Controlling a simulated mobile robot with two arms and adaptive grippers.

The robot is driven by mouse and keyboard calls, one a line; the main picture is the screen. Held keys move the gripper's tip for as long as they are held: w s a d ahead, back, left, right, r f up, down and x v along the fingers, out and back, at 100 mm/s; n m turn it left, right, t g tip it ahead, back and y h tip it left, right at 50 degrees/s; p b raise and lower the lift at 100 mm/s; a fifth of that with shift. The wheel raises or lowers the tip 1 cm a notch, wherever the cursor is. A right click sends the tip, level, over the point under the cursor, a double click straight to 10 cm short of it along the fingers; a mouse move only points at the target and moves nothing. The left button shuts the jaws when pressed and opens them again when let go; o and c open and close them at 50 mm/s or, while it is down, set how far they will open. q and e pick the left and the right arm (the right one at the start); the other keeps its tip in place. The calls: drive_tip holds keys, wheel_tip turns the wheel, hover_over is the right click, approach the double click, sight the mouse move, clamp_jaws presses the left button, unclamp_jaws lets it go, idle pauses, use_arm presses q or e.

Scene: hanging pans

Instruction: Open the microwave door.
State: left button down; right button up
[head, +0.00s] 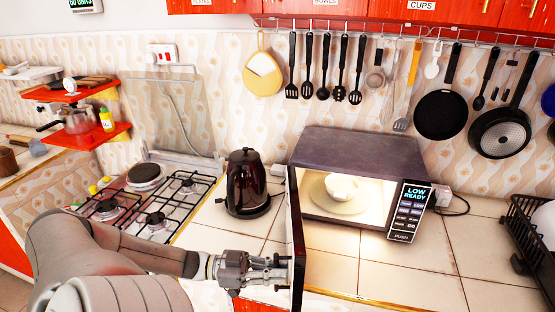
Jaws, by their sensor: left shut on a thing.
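The microwave (365,152) stands on the tiled counter, dark on top, with a lit control panel reading "LOW READY" at its right side. Its door (297,235) is swung wide open toward me and shows nearly edge-on at the left of the opening. The lit inside shows a white bowl (342,187) on a round turntable plate (338,204). My left gripper (284,271) is at the near end of the door, on its left side, and is shut on the door. The exact contact at the fingertips is hard to see. My right gripper is not in view.
A dark kettle (247,183) stands just left of the door, behind my left gripper. A gas hob (150,205) lies further left, near my left arm. A black dish rack (525,235) is at the far right. Counter in front of the microwave is clear. Pans and utensils hang above.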

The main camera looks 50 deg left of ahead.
use_arm(q)
drive_tip(key=c, duration=1.5)
unclamp_jaws()
drive_tip(key=shift+s, duration=0.1)
drive_tip(key=v, duration=1.2)
